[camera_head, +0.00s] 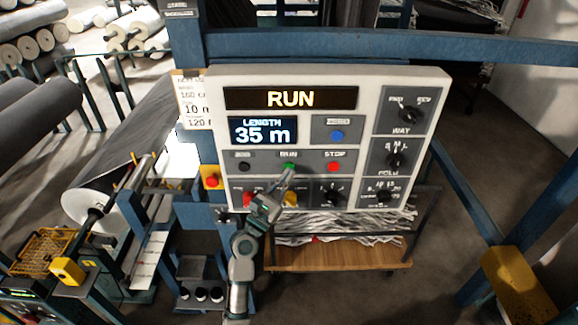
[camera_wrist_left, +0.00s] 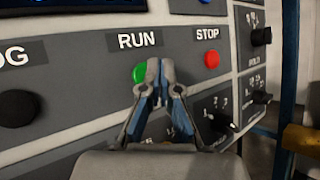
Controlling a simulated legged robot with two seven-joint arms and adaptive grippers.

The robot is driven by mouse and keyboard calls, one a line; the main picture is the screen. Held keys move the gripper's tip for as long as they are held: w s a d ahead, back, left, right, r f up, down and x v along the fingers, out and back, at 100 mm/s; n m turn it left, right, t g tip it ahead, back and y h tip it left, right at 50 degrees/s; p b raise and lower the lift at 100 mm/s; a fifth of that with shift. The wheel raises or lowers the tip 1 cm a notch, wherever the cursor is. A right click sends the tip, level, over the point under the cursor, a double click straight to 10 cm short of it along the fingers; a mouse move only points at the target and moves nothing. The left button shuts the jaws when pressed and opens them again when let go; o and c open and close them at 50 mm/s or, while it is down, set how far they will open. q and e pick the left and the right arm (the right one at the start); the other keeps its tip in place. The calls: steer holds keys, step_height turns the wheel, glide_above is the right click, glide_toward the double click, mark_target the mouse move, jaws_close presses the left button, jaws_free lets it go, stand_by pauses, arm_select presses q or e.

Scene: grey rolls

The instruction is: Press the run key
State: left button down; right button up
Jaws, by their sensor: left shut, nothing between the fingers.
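The control panel (camera_head: 362,178) faces me, with a display (camera_head: 290,98) reading RUN and a length display (camera_head: 262,131) reading 35 m. The green run key (camera_head: 289,166) sits under its RUN label, and it also shows in the left wrist view (camera_wrist_left: 139,72), partly covered by a fingertip. My left gripper (camera_head: 286,174) is shut and empty, its tips at the run key's lower edge in the head view. In the left wrist view the gripper (camera_wrist_left: 160,72) overlaps the key's right side. I cannot tell whether the tips touch it. My right gripper is not in view.
A red stop key (camera_head: 333,167) is right of the run key; a black key (camera_head: 244,166) is left. A blue button (camera_head: 337,135) is above. Knobs (camera_head: 394,160) line the right side. A red button on a yellow box (camera_head: 211,177) is beside the panel. Blue frame bars (camera_head: 370,46) surround it.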

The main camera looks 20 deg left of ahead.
arm_select(q)
steer(key=shift+s+d, duration=0.1)
steer(key=shift+s, duration=0.15)
steer(key=s+p, duration=0.1)
steer(key=s, duration=0.1)
steer(key=s+d+p, duration=0.1)
steer(key=s, duration=0.1)
steer(key=shift+s+d, duration=0.15)
steer(key=shift+s, duration=0.15)
stand_by(0.7)
